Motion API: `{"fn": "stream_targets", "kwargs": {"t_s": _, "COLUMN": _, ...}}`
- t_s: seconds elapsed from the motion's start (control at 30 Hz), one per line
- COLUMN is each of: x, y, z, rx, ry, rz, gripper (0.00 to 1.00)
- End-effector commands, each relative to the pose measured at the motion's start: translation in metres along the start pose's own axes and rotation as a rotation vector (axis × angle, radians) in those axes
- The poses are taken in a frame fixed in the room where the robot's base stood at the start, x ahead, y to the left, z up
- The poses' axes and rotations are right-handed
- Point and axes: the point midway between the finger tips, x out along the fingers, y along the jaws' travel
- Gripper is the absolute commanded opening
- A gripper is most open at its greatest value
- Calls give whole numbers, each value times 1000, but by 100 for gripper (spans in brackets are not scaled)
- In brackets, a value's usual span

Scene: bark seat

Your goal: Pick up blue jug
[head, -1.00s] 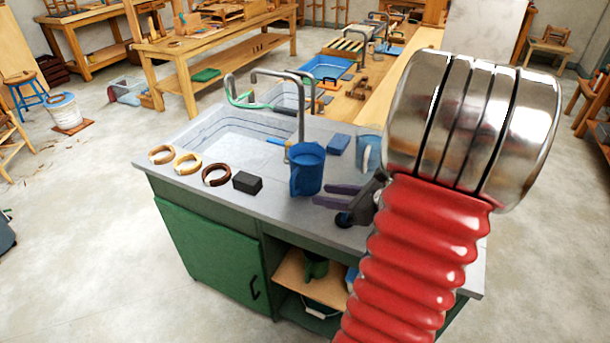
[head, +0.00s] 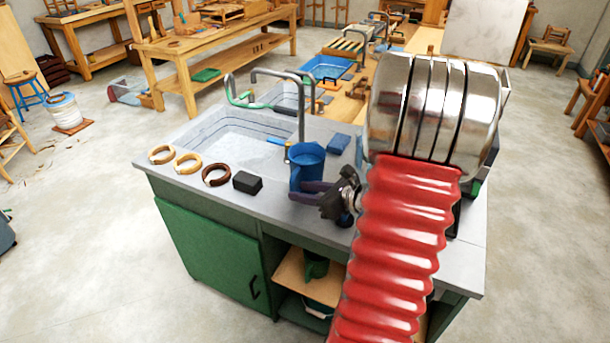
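My gripper (head: 304,192) is low at the jug's front right, pointing left. Its two dark purple fingers are spread apart and overlap the jug's lower part in the picture. I cannot tell whether either finger touches the jug. The jug's lower right is partly hidden by the fingers.
A black block (head: 247,183) and three rings, one of them dark brown (head: 217,175), lie left of the jug. A blue sponge-like block (head: 339,144) lies behind it. The sink basin (head: 235,135) and bent tap are behind left. My arm hides the worktop's right part.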

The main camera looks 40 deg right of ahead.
Motion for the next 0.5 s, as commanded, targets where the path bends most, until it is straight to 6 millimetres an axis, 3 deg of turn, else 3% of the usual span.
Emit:
{"fn": "stream_targets", "kwargs": {"t_s": 0.23, "x": 8, "y": -1, "z": -1, "rx": 0, "ry": 1, "rz": 2, "gripper": 33}}
{"fn": "stream_targets", "kwargs": {"t_s": 0.5, "x": 41, "y": -4, "z": -4, "rx": 0, "ry": 0, "rz": 4, "gripper": 33}}
